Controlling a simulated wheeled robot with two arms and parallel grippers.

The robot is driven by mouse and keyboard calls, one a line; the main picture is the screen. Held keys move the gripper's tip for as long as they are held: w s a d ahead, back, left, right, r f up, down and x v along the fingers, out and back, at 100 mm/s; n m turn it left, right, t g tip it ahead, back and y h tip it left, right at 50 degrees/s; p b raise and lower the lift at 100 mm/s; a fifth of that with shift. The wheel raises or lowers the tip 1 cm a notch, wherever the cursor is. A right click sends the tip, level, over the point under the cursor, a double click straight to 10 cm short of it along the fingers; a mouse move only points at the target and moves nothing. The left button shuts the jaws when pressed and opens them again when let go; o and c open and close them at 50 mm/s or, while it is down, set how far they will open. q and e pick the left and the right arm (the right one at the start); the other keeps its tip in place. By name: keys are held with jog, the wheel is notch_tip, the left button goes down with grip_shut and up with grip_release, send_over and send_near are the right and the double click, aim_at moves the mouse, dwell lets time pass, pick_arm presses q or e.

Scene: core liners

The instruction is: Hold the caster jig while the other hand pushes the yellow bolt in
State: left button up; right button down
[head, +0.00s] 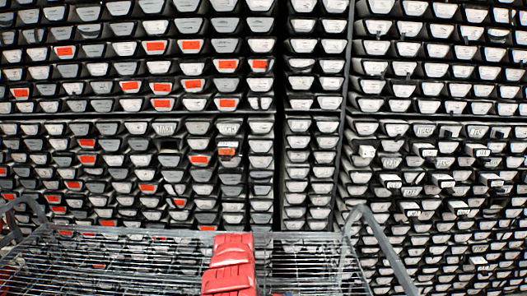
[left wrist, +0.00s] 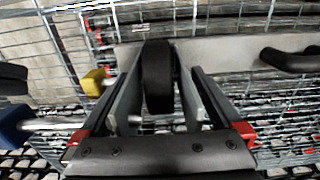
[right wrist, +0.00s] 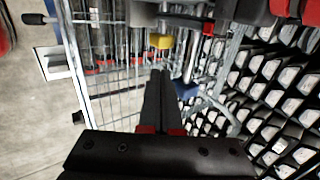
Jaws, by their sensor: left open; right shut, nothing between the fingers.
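In the left wrist view, my left gripper (left wrist: 166,80) is open, its two fingers spread on either side of a dark, upright, wheel-like part (left wrist: 158,70). I cannot tell whether they touch it. This part stands by a pale grey bar and may belong to the caster jig. The yellow bolt head (left wrist: 92,82) is left of it. In the right wrist view, my right gripper (right wrist: 157,73) is shut and empty, its tips pointing towards the yellow bolt head (right wrist: 160,41), apparently a little short of it. How deep the bolt sits is hidden. Neither gripper shows in the head view.
A blue part (left wrist: 14,125) with a metal rod sits left of the left gripper. A dark curved handle (left wrist: 290,60) is at right. Wire cart mesh (right wrist: 105,60) surrounds the work. The head view shows red objects (head: 229,262) on the cart before racks of core liners (head: 230,150).

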pick_arm(q)
notch_tip(320, 180, up, 12)
jog(key=shift+f, duration=0.1)
dwell(0.5)
